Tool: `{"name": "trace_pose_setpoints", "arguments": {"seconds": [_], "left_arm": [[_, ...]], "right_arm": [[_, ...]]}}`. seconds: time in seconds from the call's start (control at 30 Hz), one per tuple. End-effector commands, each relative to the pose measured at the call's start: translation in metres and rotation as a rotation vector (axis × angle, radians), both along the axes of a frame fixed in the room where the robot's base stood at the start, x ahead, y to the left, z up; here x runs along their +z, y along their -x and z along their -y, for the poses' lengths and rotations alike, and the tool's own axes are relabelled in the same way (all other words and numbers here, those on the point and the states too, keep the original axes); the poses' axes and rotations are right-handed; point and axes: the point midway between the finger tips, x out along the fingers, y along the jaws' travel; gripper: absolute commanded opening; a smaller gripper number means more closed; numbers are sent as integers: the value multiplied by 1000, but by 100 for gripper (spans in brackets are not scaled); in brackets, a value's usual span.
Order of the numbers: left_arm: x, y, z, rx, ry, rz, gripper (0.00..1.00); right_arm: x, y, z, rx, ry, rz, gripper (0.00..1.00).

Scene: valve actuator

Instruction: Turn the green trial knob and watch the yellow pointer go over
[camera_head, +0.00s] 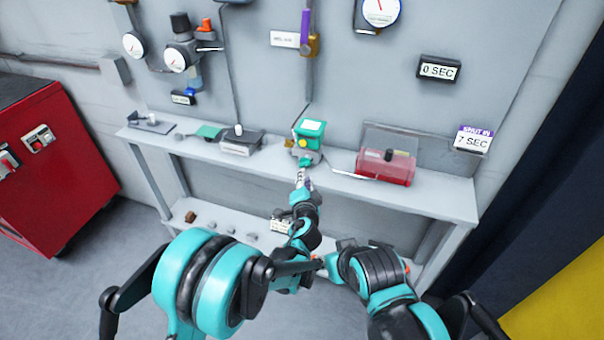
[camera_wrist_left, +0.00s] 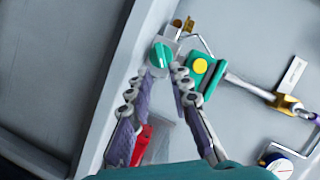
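The green trial knob (camera_wrist_left: 161,55) shows in the left wrist view on a pale grey block. It sits just beyond my left fingertips (camera_wrist_left: 168,72), which are a small gap apart; I cannot tell whether they touch it. In the head view my left gripper (camera_head: 301,178) reaches up to the front of the green actuator (camera_head: 312,128) on the shelf, and the knob (camera_head: 305,161) is partly hidden there. The round yellow pointer (camera_head: 303,143) is on the actuator's front; it also shows in the wrist view (camera_wrist_left: 201,66). My right gripper cannot be made out.
The grey shelf (camera_head: 450,203) holds a red cylinder (camera_head: 385,167) right of the actuator and a grey box (camera_head: 241,141) to its left. Gauges (camera_head: 381,10) and time signs (camera_head: 439,71) are on the wall. A red cabinet (camera_head: 62,160) stands at left.

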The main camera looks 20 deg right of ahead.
Motion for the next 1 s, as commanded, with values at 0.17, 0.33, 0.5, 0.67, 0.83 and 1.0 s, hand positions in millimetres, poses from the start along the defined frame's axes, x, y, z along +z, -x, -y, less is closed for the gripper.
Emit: {"name": "trace_pose_setpoints", "arguments": {"seconds": [0.17, 0.33, 0.5, 0.67, 0.83, 1.0], "left_arm": [[-9, -30, 7, 3, 2, -1, 20], [-13, -52, 13, 3, 1, -2, 20], [-14, -60, 15, 2, 2, -2, 20], [-14, -61, 15, 2, 2, -2, 20], [-14, -61, 15, 2, 2, -2, 0], [-14, -61, 15, 2, 2, -2, 0]], "right_arm": [[-9, 0, 0, 0, 0, 0, 35], [-15, 0, 0, 0, 0, 0, 35], [-16, 0, 0, 0, 0, 0, 35], [-16, 0, 0, 0, 0, 0, 35], [-16, 0, 0, 0, 0, 0, 35], [-16, 0, 0, 0, 0, 0, 35]]}}
